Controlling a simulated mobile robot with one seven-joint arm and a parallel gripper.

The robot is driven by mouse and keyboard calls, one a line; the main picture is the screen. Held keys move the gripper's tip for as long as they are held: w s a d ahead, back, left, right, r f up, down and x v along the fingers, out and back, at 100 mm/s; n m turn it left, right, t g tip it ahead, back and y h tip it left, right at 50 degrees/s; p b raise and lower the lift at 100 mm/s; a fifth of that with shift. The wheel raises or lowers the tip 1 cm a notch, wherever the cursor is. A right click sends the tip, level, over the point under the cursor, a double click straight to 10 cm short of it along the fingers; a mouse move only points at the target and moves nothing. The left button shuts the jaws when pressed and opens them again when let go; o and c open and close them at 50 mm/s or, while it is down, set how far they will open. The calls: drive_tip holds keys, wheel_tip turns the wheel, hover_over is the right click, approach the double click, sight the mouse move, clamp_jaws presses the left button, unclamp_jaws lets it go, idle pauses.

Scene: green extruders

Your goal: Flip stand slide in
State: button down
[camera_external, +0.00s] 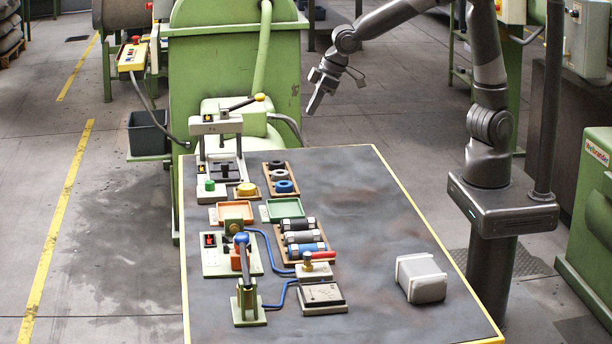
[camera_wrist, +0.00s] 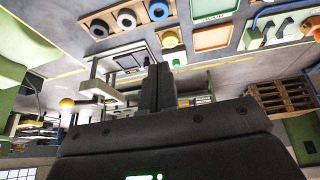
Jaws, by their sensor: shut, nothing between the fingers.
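My gripper (camera_external: 318,95) is raised near the far edge of the table, well clear of the table things. Its fingers (camera_wrist: 159,88) are together and empty in the wrist view. I cannot tell which of these is the task's stand.
The dark table (camera_external: 365,215) is clear between the block and the left-side fixtures. A ring rack (camera_external: 268,170), orange tray (camera_external: 231,204), green tray (camera_external: 284,220), cylinder rack (camera_external: 328,262) and blue-handled lever device (camera_external: 247,298) crowd its left. A green machine (camera_external: 215,70) stands behind.

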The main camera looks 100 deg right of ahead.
sight(224, 166)
drive_tip(key=w+f+n+h, duration=0.1)
drive_tip(key=w+f, duration=0.4)
drive_tip(key=w, duration=0.3)
drive_tip(key=w+f+n+t+h, duration=0.1)
drive_tip(key=w+f+h, duration=0.1)
drive_tip(key=w+f, duration=0.3)
drive_tip(key=shift+w+a+f+h, duration=0.2)
drive_tip(key=shift+w+h, duration=0.1)
drive_tip(key=shift+w, duration=1.3)
drive_tip(key=x, duration=0.9)
drive_tip(key=shift+w+d+f, duration=0.1)
drive_tip(key=shift+d+f, duration=0.05)
drive_tip(key=shift+f, duration=0.05)
drive_tip(key=shift+w+d+f, duration=0.1)
drive_tip(key=shift+w+d, duration=0.1)
drive_tip(key=shift+d, duration=0.35)
drive_tip(key=shift+w+d, duration=0.15)
drive_tip(key=shift+d, duration=0.4)
drive_tip(key=shift+w+d, duration=0.3)
drive_tip(key=shift+d, duration=0.5)
